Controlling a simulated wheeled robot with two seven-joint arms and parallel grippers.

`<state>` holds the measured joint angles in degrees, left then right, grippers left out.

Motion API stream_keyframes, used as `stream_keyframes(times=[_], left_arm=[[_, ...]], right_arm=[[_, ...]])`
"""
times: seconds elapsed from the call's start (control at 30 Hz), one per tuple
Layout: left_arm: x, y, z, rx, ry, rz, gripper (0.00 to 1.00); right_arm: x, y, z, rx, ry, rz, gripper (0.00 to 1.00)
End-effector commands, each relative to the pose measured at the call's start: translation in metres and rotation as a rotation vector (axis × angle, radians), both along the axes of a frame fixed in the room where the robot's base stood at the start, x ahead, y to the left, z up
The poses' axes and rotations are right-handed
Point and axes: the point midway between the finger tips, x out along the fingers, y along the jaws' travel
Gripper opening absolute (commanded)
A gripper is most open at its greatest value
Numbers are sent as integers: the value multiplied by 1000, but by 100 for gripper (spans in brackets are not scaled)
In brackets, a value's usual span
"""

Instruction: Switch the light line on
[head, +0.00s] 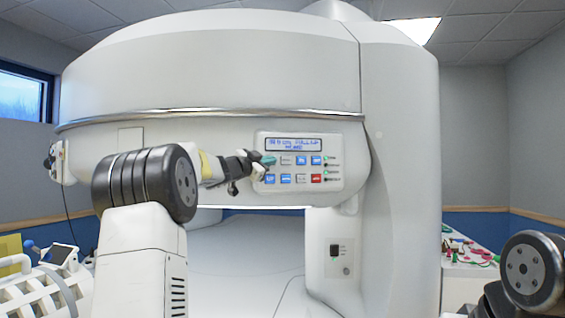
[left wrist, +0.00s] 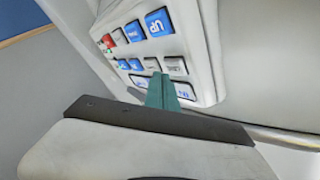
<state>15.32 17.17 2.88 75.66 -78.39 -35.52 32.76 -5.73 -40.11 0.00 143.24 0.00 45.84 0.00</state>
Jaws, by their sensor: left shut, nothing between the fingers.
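The control panel (head: 343,165) is on the front of the large white magnet. It has a lit display (head: 293,144) above two rows of grey, blue and red buttons. I cannot read which button is the light line's. My left gripper (head: 268,160) is shut and empty, its teal fingertips at the left end of the upper button row. In the left wrist view the panel (left wrist: 205,85) appears upside down, and the fingertips (left wrist: 163,92) are close to a grey button (left wrist: 151,64) and overlap the display. I cannot tell whether they touch. My right gripper is out of view.
The magnet's curved housing (head: 220,75) surrounds the panel, with a metal trim band (head: 220,115) just above. The patient table (head: 235,262) lies below in the gap. A small switch plate (head: 340,258) is on the pillar. A counter with coloured items (head: 470,252) stands at right.

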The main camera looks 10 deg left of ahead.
Motion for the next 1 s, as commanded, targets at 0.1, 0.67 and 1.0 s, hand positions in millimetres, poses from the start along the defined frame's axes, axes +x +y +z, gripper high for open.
stream_keyframes(times=[0.1,0.67,1.0], left_arm=[[2,1,0,0,0,0,0],[8,4,0,0,0,0,0],[11,5,1,0,-1,-1,0]], right_arm=[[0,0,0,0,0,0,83],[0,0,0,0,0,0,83],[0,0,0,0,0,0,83]])
